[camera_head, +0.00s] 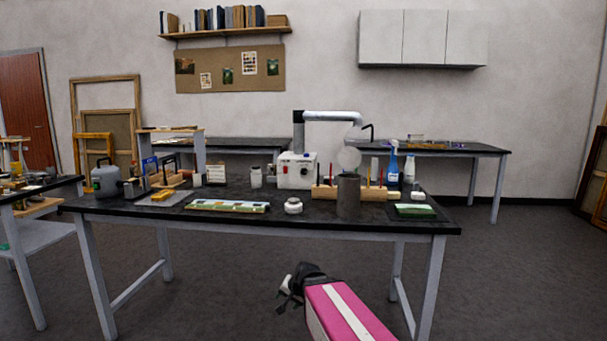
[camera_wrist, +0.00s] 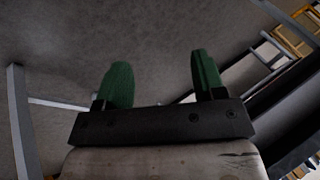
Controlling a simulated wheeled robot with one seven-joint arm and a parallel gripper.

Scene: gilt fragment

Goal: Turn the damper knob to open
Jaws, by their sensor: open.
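A white box-shaped unit (camera_head: 297,171) stands on the black-topped workbench. Small dark and red details show on its front, but which one is the damper knob is too small to tell. A silvery duct (camera_head: 335,117) rises from behind the unit and bends right, ending above a pale round hood (camera_head: 349,157). My gripper (camera_wrist: 160,62) has two green fingers set wide apart with nothing between them. In the head view my arm is low in front of the bench, apart from the unit. The unit is not in the wrist view.
The workbench (camera_head: 330,220) carries a dark cylinder (camera_head: 348,197), a wooden rack (camera_head: 325,192), a blue spray bottle (camera_head: 393,165), a white jar (camera_head: 293,206) and a long framed piece (camera_head: 228,206) near its front edge. Another table (camera_head: 40,194) stands left. Floor before the bench is clear.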

